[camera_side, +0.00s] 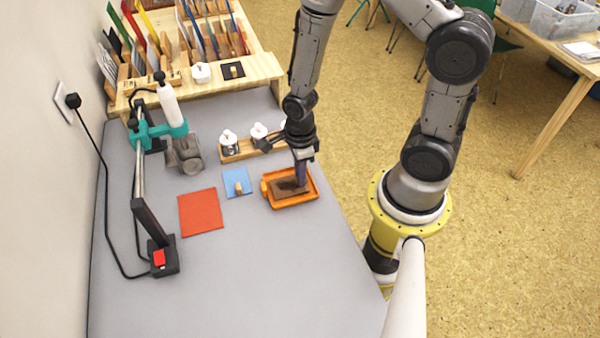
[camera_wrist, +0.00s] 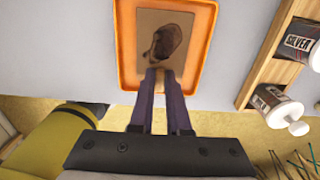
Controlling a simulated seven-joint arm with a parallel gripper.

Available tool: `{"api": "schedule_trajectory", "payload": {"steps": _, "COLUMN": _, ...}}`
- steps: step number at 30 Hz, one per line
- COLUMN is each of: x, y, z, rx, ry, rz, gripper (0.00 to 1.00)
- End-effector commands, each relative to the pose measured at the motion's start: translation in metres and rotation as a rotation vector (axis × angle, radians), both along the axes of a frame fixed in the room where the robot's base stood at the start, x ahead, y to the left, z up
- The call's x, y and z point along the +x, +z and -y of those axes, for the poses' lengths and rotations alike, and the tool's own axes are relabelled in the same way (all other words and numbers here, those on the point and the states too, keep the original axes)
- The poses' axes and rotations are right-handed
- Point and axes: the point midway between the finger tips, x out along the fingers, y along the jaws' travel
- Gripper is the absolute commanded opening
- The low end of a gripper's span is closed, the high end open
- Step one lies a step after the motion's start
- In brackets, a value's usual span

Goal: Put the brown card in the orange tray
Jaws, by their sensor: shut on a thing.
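The brown card (camera_side: 284,186) is at the orange tray (camera_side: 312,193), within its rim. In the wrist view the brown card (camera_wrist: 128,42) carries a dark brown patch and lies inside the outline of the orange tray (camera_wrist: 213,22). My gripper (camera_side: 301,183) points down over the tray, its fingers shut on the card's near edge. In the wrist view the fingertips of my gripper (camera_wrist: 162,72) meet that edge. Whether the card rests on the tray floor or is just above it, I cannot tell.
A blue card (camera_side: 236,183) with a small wooden block and a red sheet (camera_side: 201,212) lie left of the tray. A wooden rack (camera_side: 236,155) with white-capped bottles stands just behind. A teal-and-grey stand (camera_side: 165,130) is further left. The grey table's front is clear.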

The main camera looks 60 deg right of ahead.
Motion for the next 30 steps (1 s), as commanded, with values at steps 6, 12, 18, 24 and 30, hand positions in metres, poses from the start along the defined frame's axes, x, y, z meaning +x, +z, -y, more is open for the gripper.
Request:
{"api": "schedule_trajectory", "payload": {"steps": 6, "x": 0.0, "y": -0.003, "z": 0.0, "rx": 0.0, "ry": 0.0, "rz": 0.0, "gripper": 0.31}}
{"api": "schedule_trajectory", "payload": {"steps": 12, "x": 0.0, "y": -0.003, "z": 0.0, "rx": 0.0, "ry": 0.0, "rz": 0.0, "gripper": 0.45}}
{"api": "schedule_trajectory", "payload": {"steps": 18, "x": 0.0, "y": -0.001, "z": 0.0, "rx": 0.0, "ry": 0.0, "rz": 0.0, "gripper": 0.45}}
{"api": "schedule_trajectory", "payload": {"steps": 24, "x": 0.001, "y": 0.022, "z": 0.0, "rx": 0.0, "ry": 0.0, "rz": 0.006, "gripper": 0.45}}
{"api": "schedule_trajectory", "payload": {"steps": 30, "x": 0.002, "y": 0.064, "z": 0.0, "rx": -0.001, "ry": 0.0, "rz": 0.008, "gripper": 0.45}}
